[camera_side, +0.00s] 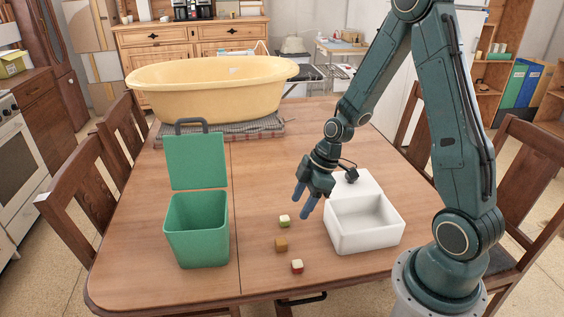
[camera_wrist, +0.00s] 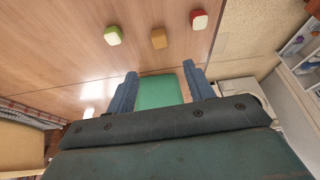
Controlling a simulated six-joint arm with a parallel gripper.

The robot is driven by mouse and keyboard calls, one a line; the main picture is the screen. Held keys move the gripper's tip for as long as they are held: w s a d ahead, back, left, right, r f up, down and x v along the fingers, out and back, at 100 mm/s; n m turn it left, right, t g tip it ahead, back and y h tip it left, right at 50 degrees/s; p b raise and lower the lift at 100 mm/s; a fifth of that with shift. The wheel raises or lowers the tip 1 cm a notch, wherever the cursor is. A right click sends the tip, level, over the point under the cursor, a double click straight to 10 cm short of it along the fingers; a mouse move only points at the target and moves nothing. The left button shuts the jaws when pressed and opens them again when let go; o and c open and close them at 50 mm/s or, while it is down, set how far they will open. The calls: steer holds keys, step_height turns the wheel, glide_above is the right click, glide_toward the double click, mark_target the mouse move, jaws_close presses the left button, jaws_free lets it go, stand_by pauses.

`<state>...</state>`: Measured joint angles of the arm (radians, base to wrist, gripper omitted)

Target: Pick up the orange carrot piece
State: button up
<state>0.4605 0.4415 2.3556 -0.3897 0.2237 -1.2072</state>
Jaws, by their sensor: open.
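The orange carrot piece (camera_side: 281,245) is a small cube on the wooden table, between a green-and-white piece (camera_side: 285,221) and a red-and-white piece (camera_side: 297,266). In the wrist view the carrot piece (camera_wrist: 159,38) lies beyond my fingertips, between the green-topped piece (camera_wrist: 112,35) and the red-topped piece (camera_wrist: 199,19). My gripper (camera_side: 303,206) is above the table, up and to the right of the carrot piece in the side view. Its two blue fingers are apart and empty, and they also show in the wrist view (camera_wrist: 160,70).
A green bin (camera_side: 197,236) with its lid raised stands left of the pieces. A white open box (camera_side: 364,240) stands to their right. A yellow tub (camera_side: 200,92) sits on a mat at the far end. Table around the pieces is clear.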

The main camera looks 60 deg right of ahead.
glide_above(283, 241)
steer(key=s+d, duration=0.1)
steer(key=shift+d+f, duration=0.2)
steer(key=shift+f, duration=3.8)
steer(key=shift+f, duration=0.1)
steer(key=shift+x, duration=2.45)
steer(key=shift+s+d+f, duration=0.1)
steer(key=shift+s, duration=0.05)
steer(key=shift+c, duration=0.4)
steer(key=c, duration=1)
